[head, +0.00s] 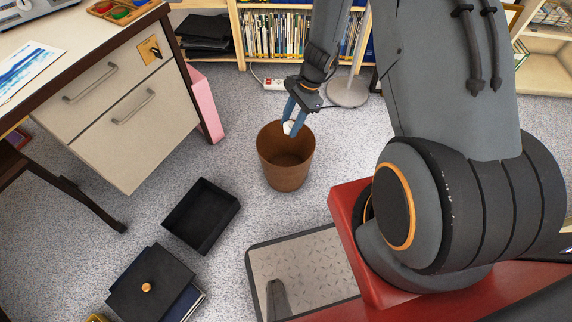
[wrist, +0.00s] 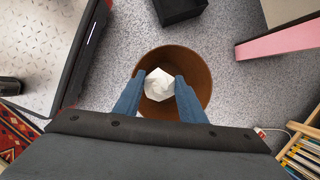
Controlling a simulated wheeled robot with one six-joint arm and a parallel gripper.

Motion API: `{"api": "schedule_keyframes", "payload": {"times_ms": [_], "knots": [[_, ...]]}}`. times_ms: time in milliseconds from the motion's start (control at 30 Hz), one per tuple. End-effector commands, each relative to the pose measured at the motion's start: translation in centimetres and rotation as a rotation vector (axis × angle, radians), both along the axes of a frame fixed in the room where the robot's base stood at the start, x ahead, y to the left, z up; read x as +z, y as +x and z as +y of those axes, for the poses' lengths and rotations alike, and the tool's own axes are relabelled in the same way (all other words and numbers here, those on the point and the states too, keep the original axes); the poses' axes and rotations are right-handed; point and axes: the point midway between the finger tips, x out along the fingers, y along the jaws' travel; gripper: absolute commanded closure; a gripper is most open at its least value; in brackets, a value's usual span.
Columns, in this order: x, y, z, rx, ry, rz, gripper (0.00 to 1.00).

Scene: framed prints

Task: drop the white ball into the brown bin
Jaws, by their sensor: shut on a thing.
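The white ball (wrist: 158,85) looks faceted, like crumpled paper, and sits between the two blue fingers of my gripper (wrist: 157,88) in the wrist view. My gripper (head: 292,117) is shut on the ball and points down over the brown bin (head: 286,172). In the head view only a small part of the ball (head: 289,127) shows between the fingers, at the bin's far rim. In the wrist view the round bin (wrist: 203,72) surrounds the ball and fingertips, and the ball hides most of its bottom. The bin stands upright on the speckled floor and its visible inside looks empty.
A black open box (head: 201,216) and a black lidded box (head: 152,288) lie on the floor left of the bin. A desk with drawers (head: 120,105) stands at the left. A bookshelf (head: 290,35) and a round lamp base (head: 347,91) are behind.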

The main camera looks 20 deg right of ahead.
Motion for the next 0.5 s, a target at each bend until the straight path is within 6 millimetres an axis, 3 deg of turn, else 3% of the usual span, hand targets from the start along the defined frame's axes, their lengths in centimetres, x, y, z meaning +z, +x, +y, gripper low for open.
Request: {"api": "schedule_keyframes", "payload": {"times_ms": [33, 200, 500], "knots": [[-1.2, 1.1, -0.4, -0.075, 0.003, 0.0, 0.84], [-2.4, 3.0, -1.1, -0.279, 0.015, 0.007, 0.84], [-3.2, 3.9, -1.5, -0.372, 0.023, 0.012, 0.84]]}}
